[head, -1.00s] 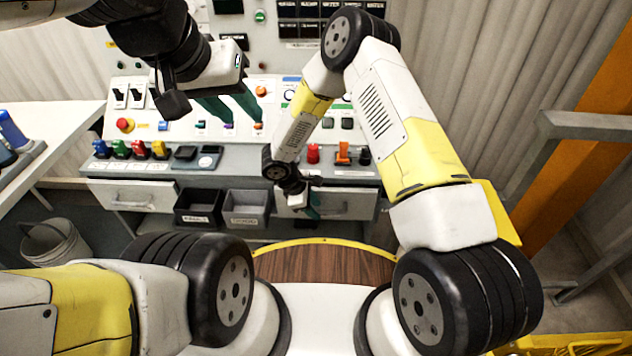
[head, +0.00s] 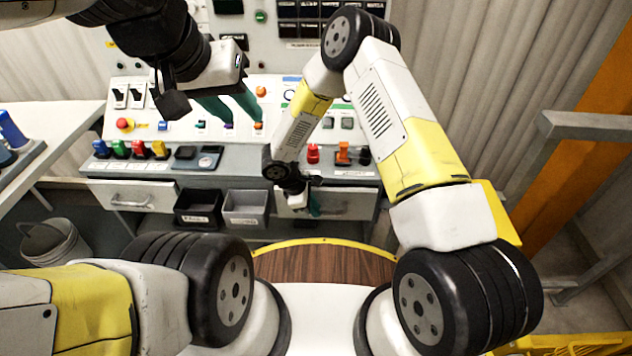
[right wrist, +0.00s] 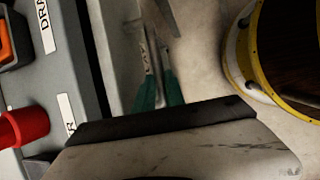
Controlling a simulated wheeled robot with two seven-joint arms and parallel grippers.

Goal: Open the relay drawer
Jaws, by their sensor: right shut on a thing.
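The relay drawer (head: 354,205) is the light grey drawer front at the right under the console. Its bar handle is largely hidden by my right gripper. My right gripper (head: 314,209) is at the left part of this drawer front, shut on the handle. In the right wrist view, its teal fingers (right wrist: 158,92) close around the handle bar, near a partly hidden label ending in "AY". The drawer looks flush or nearly so; I cannot tell a small gap. My left gripper (head: 243,125) is open and empty in front of the sloping control panel.
A second drawer (head: 155,196) is at the left, with two open bins (head: 246,220) between the drawers. Coloured knobs, including a red one (head: 313,153), line the console ledge above. A bucket (head: 60,245) stands at the lower left.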

